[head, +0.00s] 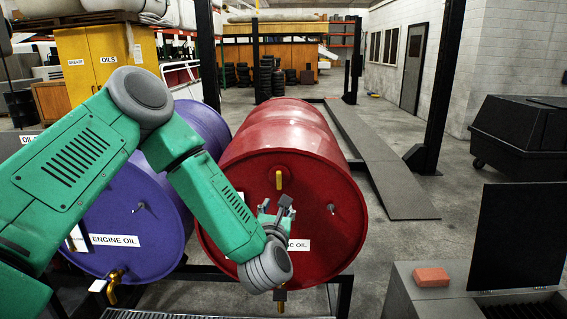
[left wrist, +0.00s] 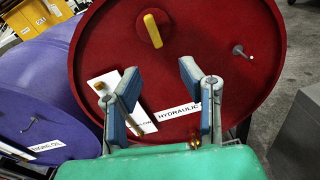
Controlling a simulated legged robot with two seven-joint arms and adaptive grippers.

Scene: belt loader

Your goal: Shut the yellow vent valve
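The yellow vent valve (head: 279,180) is a small upright lever on the upper front face of the red drum (head: 318,178). In the left wrist view the yellow lever (left wrist: 152,31) stands near the top of the drum face, slightly tilted. My left gripper (head: 277,208) is in front of the drum, just below the lever and apart from it. In the left wrist view its two blue-padded fingers (left wrist: 158,88) are spread with nothing between them but the drum face and label behind. My right gripper is not in view.
A purple drum (head: 195,215) labelled engine oil lies left of the red drum, with a brass tap (head: 114,284) low on its face. A metal rod (head: 332,208) sticks out right of the lever.

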